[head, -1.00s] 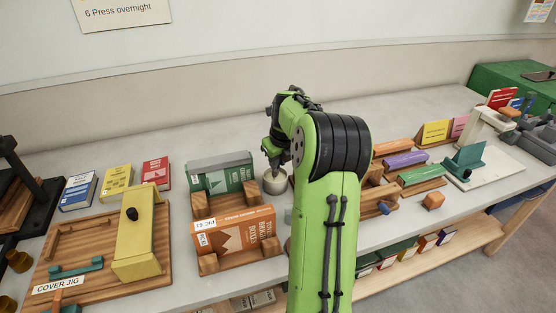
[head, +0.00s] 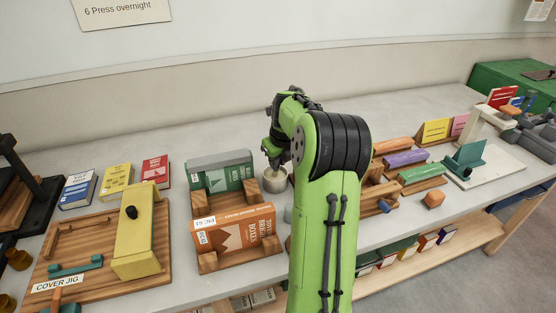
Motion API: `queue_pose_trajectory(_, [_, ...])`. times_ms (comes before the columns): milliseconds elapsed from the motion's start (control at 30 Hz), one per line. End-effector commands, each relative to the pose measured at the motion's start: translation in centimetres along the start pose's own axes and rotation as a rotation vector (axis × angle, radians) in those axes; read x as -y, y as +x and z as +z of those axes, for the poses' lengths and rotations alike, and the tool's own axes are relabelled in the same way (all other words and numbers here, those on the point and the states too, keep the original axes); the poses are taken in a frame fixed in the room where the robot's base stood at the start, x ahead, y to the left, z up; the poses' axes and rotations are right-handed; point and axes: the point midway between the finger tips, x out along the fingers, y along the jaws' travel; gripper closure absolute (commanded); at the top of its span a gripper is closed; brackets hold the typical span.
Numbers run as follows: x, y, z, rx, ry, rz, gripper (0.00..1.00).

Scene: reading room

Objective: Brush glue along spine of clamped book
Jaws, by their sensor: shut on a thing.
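My gripper (head: 273,157) points down at the whitish glue pot (head: 275,182), its tip at or just over the pot's mouth. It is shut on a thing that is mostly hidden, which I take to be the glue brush. Left of the pot, a green book (head: 228,176) stands upright in a wooden holder (head: 228,208) with end blocks. An orange book (head: 238,234) stands in front of it, also between wooden blocks. I cannot tell from this view which of the two is the clamped book. My arm hides what lies right of the pot.
A cover jig board (head: 75,232) with a yellow bar (head: 138,240) lies at the left, with blue, yellow and red books behind it. Coloured rolls on wooden stands (head: 405,160) and a white-based press (head: 500,165) stand at the right.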

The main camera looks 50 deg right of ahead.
Motion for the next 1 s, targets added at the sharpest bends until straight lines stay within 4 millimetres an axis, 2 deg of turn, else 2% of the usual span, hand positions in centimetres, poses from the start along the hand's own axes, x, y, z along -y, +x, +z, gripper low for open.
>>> queue_pose_trajectory(433, [0.0, -0.1, 0.0, -0.005, 0.001, 0.003, 1.00])
queue_pose_trajectory(1000, [0.5, -5.2, 1.8, -0.002, 0.000, 0.001, 1.00])
